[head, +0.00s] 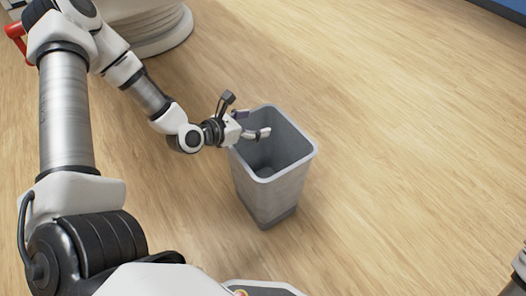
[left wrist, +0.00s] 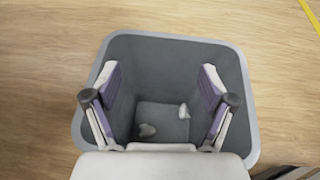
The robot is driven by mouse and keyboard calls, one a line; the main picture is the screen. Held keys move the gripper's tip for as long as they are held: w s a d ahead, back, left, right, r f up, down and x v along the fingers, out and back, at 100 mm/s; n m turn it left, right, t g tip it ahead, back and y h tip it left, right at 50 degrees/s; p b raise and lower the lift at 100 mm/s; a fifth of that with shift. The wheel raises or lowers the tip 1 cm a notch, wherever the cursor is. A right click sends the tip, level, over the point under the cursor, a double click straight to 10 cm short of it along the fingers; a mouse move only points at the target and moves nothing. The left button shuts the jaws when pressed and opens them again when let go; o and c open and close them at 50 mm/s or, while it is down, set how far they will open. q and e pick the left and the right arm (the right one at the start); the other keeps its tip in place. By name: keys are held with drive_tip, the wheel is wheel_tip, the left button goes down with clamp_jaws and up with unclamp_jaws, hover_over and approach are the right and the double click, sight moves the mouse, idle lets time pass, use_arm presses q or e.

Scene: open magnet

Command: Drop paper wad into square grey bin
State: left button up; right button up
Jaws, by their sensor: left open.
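The square grey bin (head: 272,194) stands upright on the wooden floor. Its open top fills much of the left wrist view (left wrist: 245,110). My left gripper (head: 252,124) is over the bin's left rim, with its fingers over the opening. In the left wrist view the two fingers of this gripper (left wrist: 158,78) are spread wide with nothing between them. Two small pale crumpled pieces, like paper wads, lie inside the bin: one right of centre (left wrist: 184,110) and one nearer and to the left (left wrist: 147,130). My right gripper is not clearly in view.
The wooden floor (head: 400,130) around the bin is clear. A round white base (head: 150,30) stands at the back left, near my left arm. A blue edge (head: 500,8) shows at the top right. Part of my own body shows at the bottom right.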

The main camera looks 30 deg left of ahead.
use_arm(q)
drive_tip(key=v, duration=0.4)
drive_tip(key=shift+s, duration=0.2)
idle(0.5)
